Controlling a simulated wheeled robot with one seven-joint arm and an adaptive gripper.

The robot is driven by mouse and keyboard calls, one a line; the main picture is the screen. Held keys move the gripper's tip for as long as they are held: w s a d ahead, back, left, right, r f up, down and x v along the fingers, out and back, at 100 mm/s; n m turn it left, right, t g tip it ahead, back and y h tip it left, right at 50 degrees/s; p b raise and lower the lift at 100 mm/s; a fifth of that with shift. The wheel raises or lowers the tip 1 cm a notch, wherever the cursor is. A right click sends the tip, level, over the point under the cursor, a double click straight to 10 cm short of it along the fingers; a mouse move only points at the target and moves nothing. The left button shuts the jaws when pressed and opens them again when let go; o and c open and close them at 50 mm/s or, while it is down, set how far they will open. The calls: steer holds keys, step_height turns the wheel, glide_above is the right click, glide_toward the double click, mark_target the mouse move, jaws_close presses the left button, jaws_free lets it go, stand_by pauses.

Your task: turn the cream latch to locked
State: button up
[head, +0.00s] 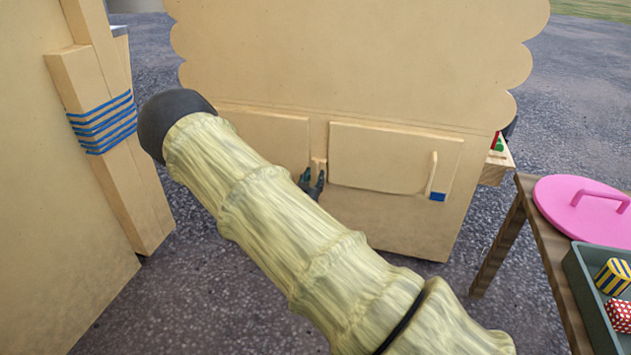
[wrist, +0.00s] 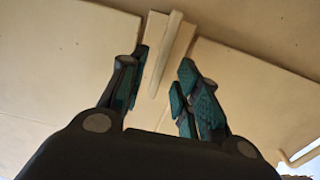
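The cream latch (wrist: 166,55) is a thin bar on a cream backing strip between two cabinet doors. In the wrist view it runs nearly upright, leaning slightly right at its top. In the head view a small part of the latch (head: 319,164) shows just above my fingers. In the head view my gripper (head: 313,180) is at the seam between the doors, and my arm hides part of the left door.
A tan panel with a blue-banded post (head: 103,124) stands at left. At right, a wooden table (head: 545,215) holds a pink lid (head: 583,208) and a grey tray (head: 590,290).

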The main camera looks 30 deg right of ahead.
steer(key=shift+x, duration=0.9)
jaws_close()
